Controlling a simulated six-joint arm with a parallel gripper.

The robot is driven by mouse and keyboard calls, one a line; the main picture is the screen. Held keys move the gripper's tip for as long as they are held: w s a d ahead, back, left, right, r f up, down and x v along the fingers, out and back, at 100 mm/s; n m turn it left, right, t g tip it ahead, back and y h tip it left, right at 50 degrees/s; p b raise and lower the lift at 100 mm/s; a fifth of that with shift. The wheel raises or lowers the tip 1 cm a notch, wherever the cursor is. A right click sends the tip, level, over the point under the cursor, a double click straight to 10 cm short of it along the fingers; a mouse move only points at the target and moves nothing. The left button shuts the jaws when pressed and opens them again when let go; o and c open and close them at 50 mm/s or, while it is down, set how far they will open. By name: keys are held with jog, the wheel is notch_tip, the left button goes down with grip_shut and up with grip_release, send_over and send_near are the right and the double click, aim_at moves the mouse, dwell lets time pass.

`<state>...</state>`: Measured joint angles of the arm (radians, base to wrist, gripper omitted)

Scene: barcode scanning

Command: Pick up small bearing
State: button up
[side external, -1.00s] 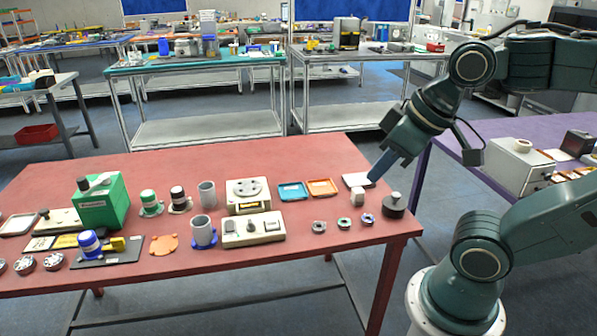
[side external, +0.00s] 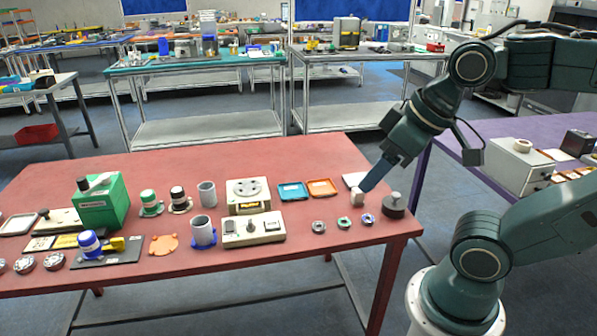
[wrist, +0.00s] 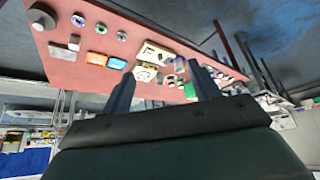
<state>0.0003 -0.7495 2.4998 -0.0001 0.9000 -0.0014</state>
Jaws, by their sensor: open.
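Three small ring-shaped parts, bearing-like, lie in a row near the front right of the red table: a grey one (side external: 319,226), a green-marked one (side external: 343,222) and a blue-purple one (side external: 368,218). I cannot tell which is the small bearing. All three show at upper left in the wrist view, with the blue-purple one (wrist: 78,20) outermost.
A dark weight-like knob (side external: 393,206) stands right of the row. A white plate (side external: 354,179) lies behind the white block. Blue (side external: 292,191) and orange (side external: 322,187) trays and a cream device (side external: 253,231) stand to the left. The table front near the row is clear.

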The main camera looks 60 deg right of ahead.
jog(key=shift+w, duration=0.1)
jog(key=n+g+y, duration=0.3)
jog(key=n+g, duration=0.1)
jog(key=n, duration=0.8)
send_over(344, 223)
jog(key=a, duration=0.2)
notch_tip(344, 223, down, 10)
jog(key=s+d+f+n+y, duration=0.1)
jog(key=d+f+n, duration=0.2)
jog(key=d+f, duration=0.5)
jog(key=shift+s+d+f, duration=0.15)
jog(key=shift+s+d, duration=0.05)
jog(key=shift+d, duration=0.15)
jog(key=shift+g, duration=0.3)
jog(key=shift+x, duration=4.3)
